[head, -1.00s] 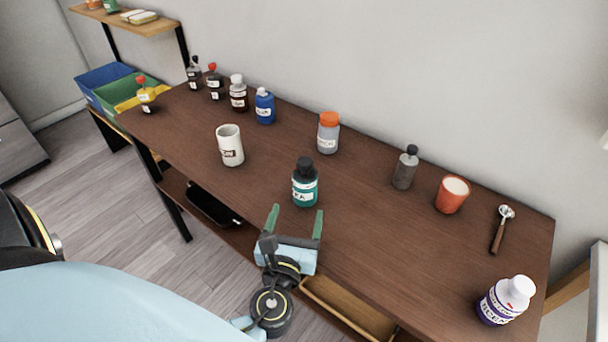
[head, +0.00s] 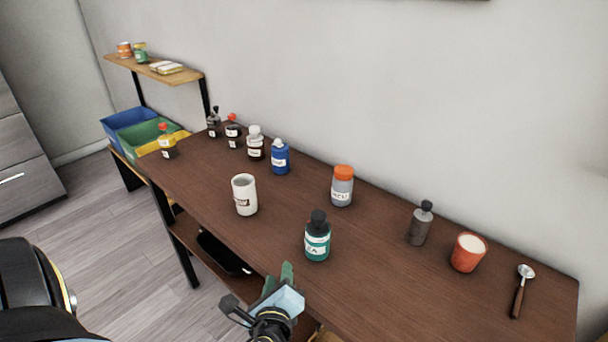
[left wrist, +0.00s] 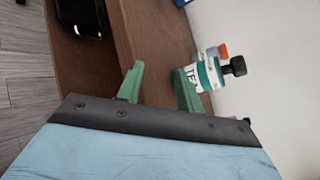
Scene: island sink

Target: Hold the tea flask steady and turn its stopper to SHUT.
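The tea flask (head: 317,247) is a teal bottle with a white label. It stands upright near the front edge of the table with its black stopper (head: 319,218) on top. The left wrist view also shows the flask (left wrist: 208,75), sideways, just beyond the right-hand finger, with its stopper (left wrist: 236,66) to the right. I cannot read a SHUT mark or the stopper's setting. My left gripper (head: 279,277) is at the front edge, left of and nearer than the flask. Its green fingers are apart and empty. My right gripper is not in view.
A white mug (head: 244,196) stands behind and left of the flask. An orange-capped bottle (head: 342,187) is behind it. A grey bottle (head: 420,224), a red cup (head: 467,252) and a scoop (head: 519,295) are to the right. Several bottles stand far left. The dark tabletop around the flask is clear.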

